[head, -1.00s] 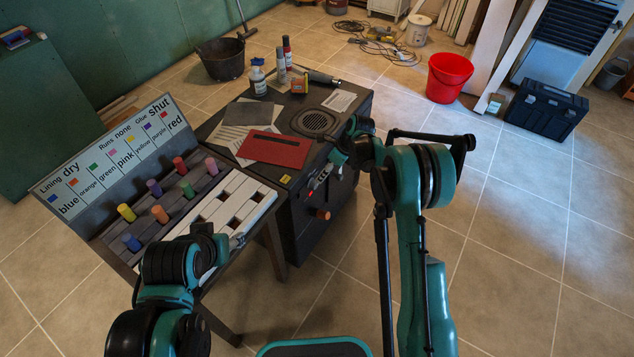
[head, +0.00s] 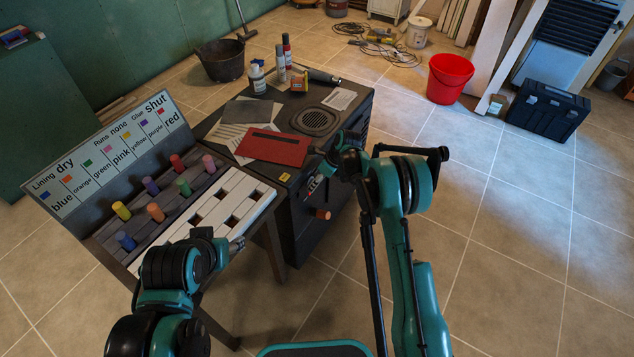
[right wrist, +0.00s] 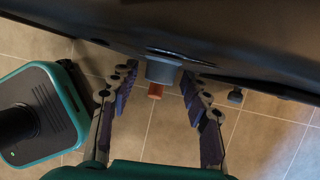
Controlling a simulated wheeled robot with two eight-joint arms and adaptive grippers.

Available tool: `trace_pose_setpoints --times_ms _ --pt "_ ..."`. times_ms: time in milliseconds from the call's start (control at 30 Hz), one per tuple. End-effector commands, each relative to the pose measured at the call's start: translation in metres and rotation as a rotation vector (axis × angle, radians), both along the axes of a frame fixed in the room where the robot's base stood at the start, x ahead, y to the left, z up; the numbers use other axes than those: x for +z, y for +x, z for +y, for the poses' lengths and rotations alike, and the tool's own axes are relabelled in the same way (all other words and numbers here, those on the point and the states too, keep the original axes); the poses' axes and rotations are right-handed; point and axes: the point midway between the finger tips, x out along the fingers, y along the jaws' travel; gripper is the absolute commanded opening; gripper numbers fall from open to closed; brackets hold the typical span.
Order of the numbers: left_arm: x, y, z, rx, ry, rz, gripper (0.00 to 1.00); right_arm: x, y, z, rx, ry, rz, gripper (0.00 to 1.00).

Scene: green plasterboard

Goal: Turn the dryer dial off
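The dryer (head: 345,106) is the dark cabinet with a round grille on top. An orange knob (head: 322,214) sticks out of its front. In the right wrist view a grey round knob (right wrist: 163,70) projects from the dark front, with the orange knob (right wrist: 155,91) partly hidden beyond it. I cannot tell which is the dial. My right gripper (right wrist: 163,92) is open, its fingers on either side of the grey knob, apart from it.
A slatted bench (head: 262,196) with coloured pegs and a sign board (head: 108,150) stands at the left. A red bucket (head: 449,77) and dark toolbox (head: 547,110) stand behind; the right floor is clear.

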Motion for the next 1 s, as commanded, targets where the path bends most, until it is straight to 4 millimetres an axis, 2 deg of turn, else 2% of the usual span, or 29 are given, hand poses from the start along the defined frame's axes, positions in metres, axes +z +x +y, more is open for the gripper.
trace_pose_setpoints --times_ms 33,133,167,567,1000 --pt "0.0 0.0 0.0 0.0 0.0 0.0 0.5 0.0001 0.0 0.0 0.0 0.0 0.0 0.29" --pt "0.0 0.0 0.0 0.0 0.0 0.0 0.5 0.0002 0.0 -0.0001 0.0 0.0 0.0 0.03" --pt "0.0 0.0 0.0 0.0 0.0 0.0 0.5 0.0002 0.0 -0.0001 0.0 0.0 0.0 0.0" --pt "-0.0001 0.0 0.0 0.0 0.0 0.0 0.5 0.0005 -0.0017 0.0018 0.002 -0.038 -0.052 0.0" --pt "-0.0001 0.0 0.0 0.0 0.0 0.0 0.5 -0.0002 -0.0065 0.0051 0.003 -0.218 -0.303 0.0"
